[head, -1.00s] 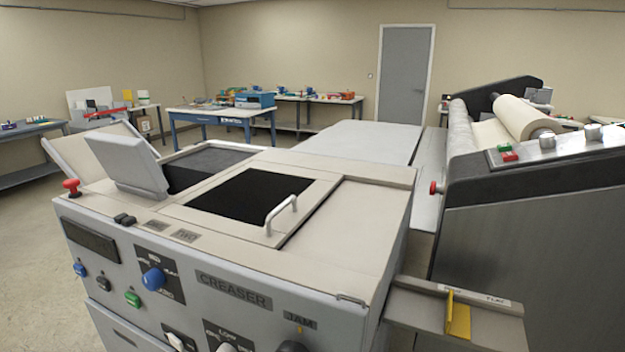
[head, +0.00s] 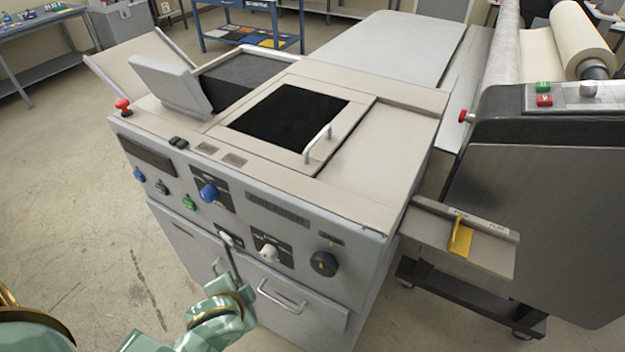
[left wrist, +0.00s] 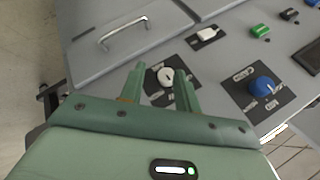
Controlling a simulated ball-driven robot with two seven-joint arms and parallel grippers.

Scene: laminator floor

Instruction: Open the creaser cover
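The creaser (head: 250,195) is a pale grey machine in the middle of the head view. Its cover (head: 362,112), a beige framed panel with a dark window, lies flat in the top. A white bar handle (head: 317,143) stands on the cover's near right part. My left gripper (head: 228,288) is low in front of the creaser's front, well below and apart from the cover; its fingertips are hard to make out there. In the left wrist view the two fingers (left wrist: 160,88) are spread with nothing held, and a white knob (left wrist: 166,74) shows between them. My right gripper is out of view.
A grey tilted panel (head: 170,85) stands up left of the cover, near a red button (head: 122,104). Knobs and a drawer handle (head: 283,297) stick out of the front. A side shelf (head: 470,250) and a roll machine (head: 545,180) stand at right. Floor at left is clear.

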